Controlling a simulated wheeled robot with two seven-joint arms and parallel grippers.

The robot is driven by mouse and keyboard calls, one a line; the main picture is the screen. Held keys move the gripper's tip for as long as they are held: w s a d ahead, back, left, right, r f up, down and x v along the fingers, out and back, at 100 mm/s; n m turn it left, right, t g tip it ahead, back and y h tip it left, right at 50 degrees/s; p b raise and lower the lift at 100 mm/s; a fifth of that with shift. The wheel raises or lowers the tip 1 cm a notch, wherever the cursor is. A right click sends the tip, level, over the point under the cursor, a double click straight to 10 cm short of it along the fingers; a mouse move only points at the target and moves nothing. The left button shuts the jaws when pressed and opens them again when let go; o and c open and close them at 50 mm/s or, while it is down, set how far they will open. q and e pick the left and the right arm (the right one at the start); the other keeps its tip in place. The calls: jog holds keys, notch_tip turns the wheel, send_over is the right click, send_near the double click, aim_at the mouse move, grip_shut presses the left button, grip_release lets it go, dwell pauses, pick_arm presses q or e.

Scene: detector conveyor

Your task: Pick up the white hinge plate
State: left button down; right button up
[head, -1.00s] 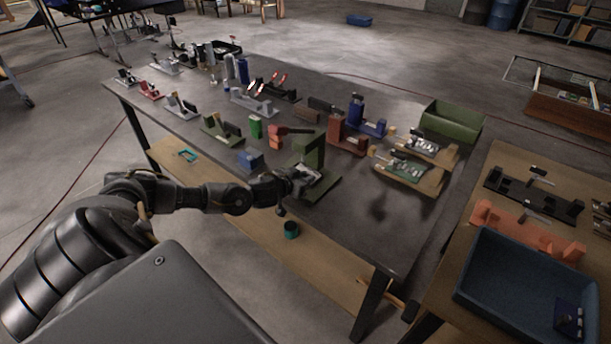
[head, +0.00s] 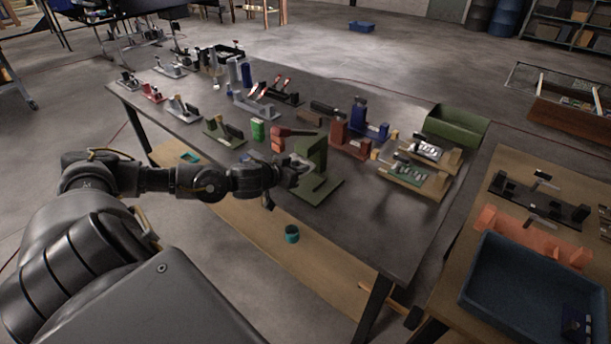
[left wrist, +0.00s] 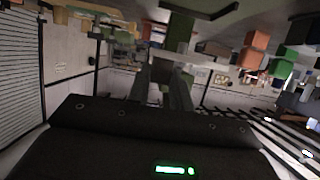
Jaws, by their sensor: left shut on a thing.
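My left gripper (head: 293,172) is just left of the green upright fixture (head: 312,158) near the front edge of the dark table. It is shut on a small pale piece, which I take to be the white hinge plate (head: 300,160). The fingers hide most of the piece. In the left wrist view, the two dark fingers of my left gripper (left wrist: 163,90) reach forward, with a little pale surface (left wrist: 154,92) between them. I cannot tell whether the piece touches the fixture. My right gripper is not in view.
Several coloured fixtures crowd the dark table (head: 345,245), including a green block (head: 258,130) and a red-brown stand (head: 340,141). A green bin (head: 458,127) stands at the far right corner. A blue tray (head: 520,290) lies on the right table. The dark table's near right part is clear.

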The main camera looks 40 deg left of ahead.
pick_arm(q)
jog(key=d+b+v, duration=0.1)
jog(key=b+v, duration=0.1)
jog(key=v, duration=0.7)
jog(key=shift+s+r+b, duration=0.25)
jog(key=shift+r+b, duration=0.05)
jog(key=shift+d, duration=0.2)
